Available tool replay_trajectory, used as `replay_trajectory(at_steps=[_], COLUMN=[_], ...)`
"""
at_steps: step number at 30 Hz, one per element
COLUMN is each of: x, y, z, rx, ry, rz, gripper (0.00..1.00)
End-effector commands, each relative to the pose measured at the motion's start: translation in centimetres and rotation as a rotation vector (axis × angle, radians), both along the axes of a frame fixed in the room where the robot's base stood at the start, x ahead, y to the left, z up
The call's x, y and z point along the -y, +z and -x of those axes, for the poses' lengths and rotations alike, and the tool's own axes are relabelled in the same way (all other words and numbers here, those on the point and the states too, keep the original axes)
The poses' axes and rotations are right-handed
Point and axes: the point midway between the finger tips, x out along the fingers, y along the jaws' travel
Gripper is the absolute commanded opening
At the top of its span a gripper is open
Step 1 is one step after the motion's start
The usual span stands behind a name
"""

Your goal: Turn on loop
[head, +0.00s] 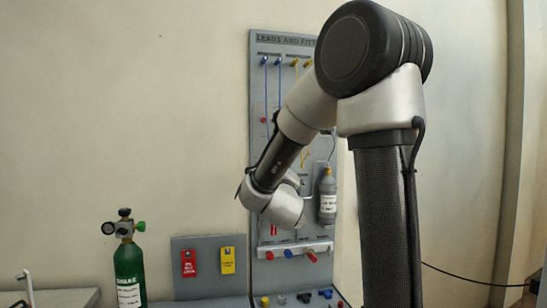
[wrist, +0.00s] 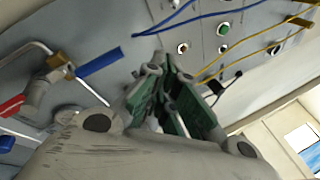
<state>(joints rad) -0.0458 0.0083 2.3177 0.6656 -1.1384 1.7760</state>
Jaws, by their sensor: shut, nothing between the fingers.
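My gripper (wrist: 160,68) shows in the wrist view with its green fingers together and nothing held between them. It is in front of a grey panel (wrist: 130,20). Left of the fingertips are a valve with a blue lever (wrist: 99,61) and a brass fitting (wrist: 60,62) on a pipe. A red lever (wrist: 12,105) is at the far left edge. No label reading "loop" is legible. In the head view, my arm hides the gripper and part of the panel.
Blue cords (wrist: 190,18) and yellow cords (wrist: 250,45) hang across the panel near the fingers. In the head view, a green cylinder (head: 129,270) stands at lower left, beside a small board with red (head: 188,263) and yellow tags (head: 228,260). A grey bottle (head: 327,200) is on the panel.

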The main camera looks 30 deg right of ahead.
Motion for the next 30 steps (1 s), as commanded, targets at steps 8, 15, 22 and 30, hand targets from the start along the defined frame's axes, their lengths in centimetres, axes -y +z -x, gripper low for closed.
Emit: replay_trajectory(at_steps=[8,15,22,30], x=[0.0,1.2,3.8,3.4], y=[0.0,0.4,1.6,3.4], z=[-0.1,-1.8,-5.9,-8.3], rx=[-0.001,-0.002,-0.002,0.001], ry=[0.001,-0.001,0.000,0.005], rz=[-0.001,0.000,0.000,-0.001], gripper=[0.00,0.00,0.00,0.00])
